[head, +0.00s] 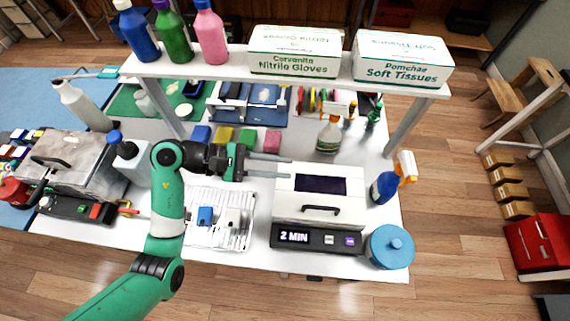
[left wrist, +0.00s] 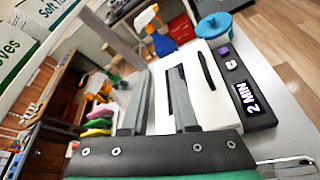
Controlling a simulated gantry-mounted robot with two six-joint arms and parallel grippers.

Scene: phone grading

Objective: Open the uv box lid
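The UV box (head: 350,216) is white, with a dark window (head: 320,184) in its lid and a black handle (head: 321,208) at the lid's front edge. The lid lies shut. Its front panel (head: 338,240) reads "2 MIN". In the left wrist view the box's lid (left wrist: 205,95) and handle (left wrist: 207,70) lie just beyond and right of the fingers. My left gripper (head: 289,169) is open and empty, its fingers pointing right at the box's back left corner, apart from the handle. My right gripper is in neither view.
A blue round tub (head: 390,247) stands right of the box, with a blue spray bottle (head: 384,187) behind it. A wire rack (head: 236,232) lies to the left. A raised shelf (head: 230,69) with bottles and cartons spans the back.

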